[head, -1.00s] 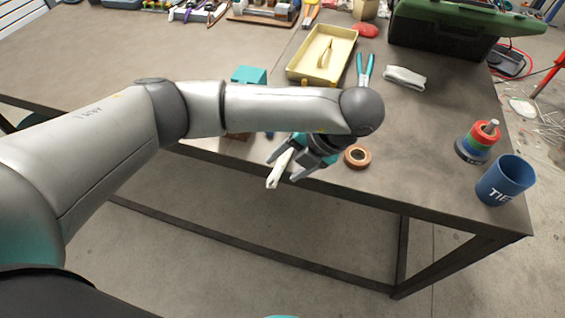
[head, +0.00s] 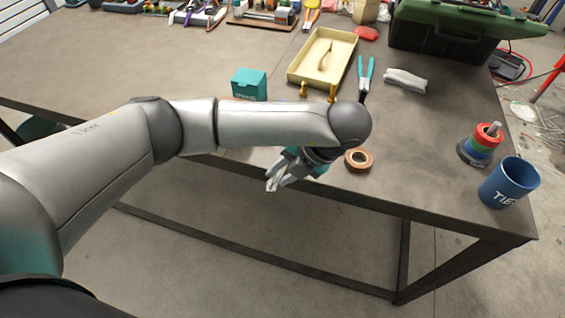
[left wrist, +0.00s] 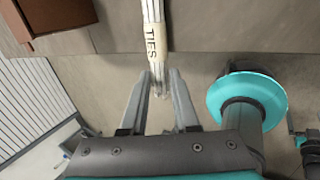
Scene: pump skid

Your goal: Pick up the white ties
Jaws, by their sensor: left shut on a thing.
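The white ties (left wrist: 154,42) are a slim bundle with a "TIES" label, seen in the left wrist view. My left gripper (left wrist: 160,80) is shut on one end of the bundle, and the rest extends away from the fingers over the table edge. In the head view my left gripper (head: 277,178) is at the front edge of the table, and the ties are hard to tell apart from the fingers there. A blue cup (head: 509,183) marked "TIE…" stands at the right front corner of the table. My right gripper is not in view.
A copper-coloured tape roll (head: 358,160) lies right of my left gripper. A teal box (head: 249,85), a cream tray (head: 346,50), teal-handled pliers (head: 365,72), a white cloth (head: 406,80) and a peg with coloured rings (head: 481,145) stand or lie around. The right front tabletop is largely clear.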

